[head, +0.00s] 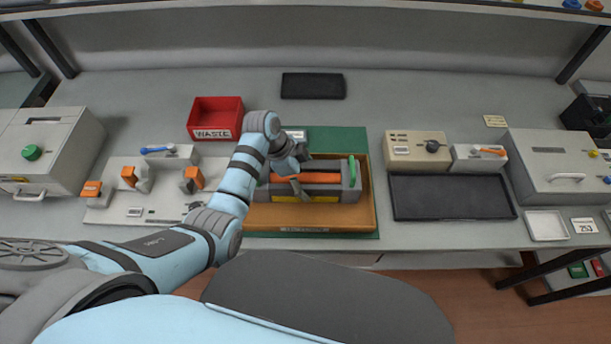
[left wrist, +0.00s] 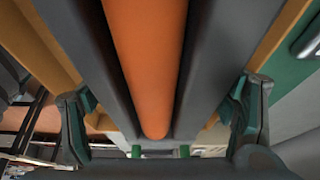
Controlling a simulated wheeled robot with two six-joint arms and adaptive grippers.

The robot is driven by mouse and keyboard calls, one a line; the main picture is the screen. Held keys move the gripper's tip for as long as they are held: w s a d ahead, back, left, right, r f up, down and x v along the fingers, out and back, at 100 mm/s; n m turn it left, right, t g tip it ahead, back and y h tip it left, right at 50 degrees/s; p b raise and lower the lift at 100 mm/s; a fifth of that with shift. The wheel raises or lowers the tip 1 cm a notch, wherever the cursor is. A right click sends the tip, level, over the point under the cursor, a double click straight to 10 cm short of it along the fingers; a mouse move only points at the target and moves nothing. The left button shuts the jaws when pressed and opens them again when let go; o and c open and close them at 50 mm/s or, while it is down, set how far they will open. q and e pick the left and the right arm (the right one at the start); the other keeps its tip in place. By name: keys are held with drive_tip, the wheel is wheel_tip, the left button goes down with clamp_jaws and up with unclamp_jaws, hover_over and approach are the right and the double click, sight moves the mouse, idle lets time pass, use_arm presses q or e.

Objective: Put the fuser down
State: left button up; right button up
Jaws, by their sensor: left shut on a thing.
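The fuser (head: 325,191) is a dark grey unit with an orange roller, a yellow label and a green lever at its right end. It is inside the outline of a wooden tray (head: 372,205) in the head view; I cannot tell whether it touches the tray floor. My left gripper (head: 296,178) is over its left half and shut on it. In the left wrist view, the fuser's orange roller (left wrist: 148,60) runs between dark sides, with the fingers (left wrist: 160,108) on either side. My right gripper is not in view.
The tray sits on a green mat (head: 340,140). A red waste bin (head: 216,112) and a white fixture (head: 150,185) stand left. A black pad (head: 313,86) lies behind.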

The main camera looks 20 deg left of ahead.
use_arm(q)
drive_tip(key=shift+r, duration=0.2)
drive_tip(key=shift+f, duration=0.1)
drive_tip(key=o, duration=1.9)
drive_tip(key=shift+o, duration=0.2)
drive_tip(key=shift+s, duration=0.1)
drive_tip(key=shift+a+r+p, duration=0.1)
drive_tip(key=shift+r+p, duration=0.2)
drive_tip(key=shift+r, duration=0.1)
drive_tip(key=p+v, duration=0.1)
drive_tip(key=v, duration=1)
drive_tip(key=shift+r, duration=0.2)
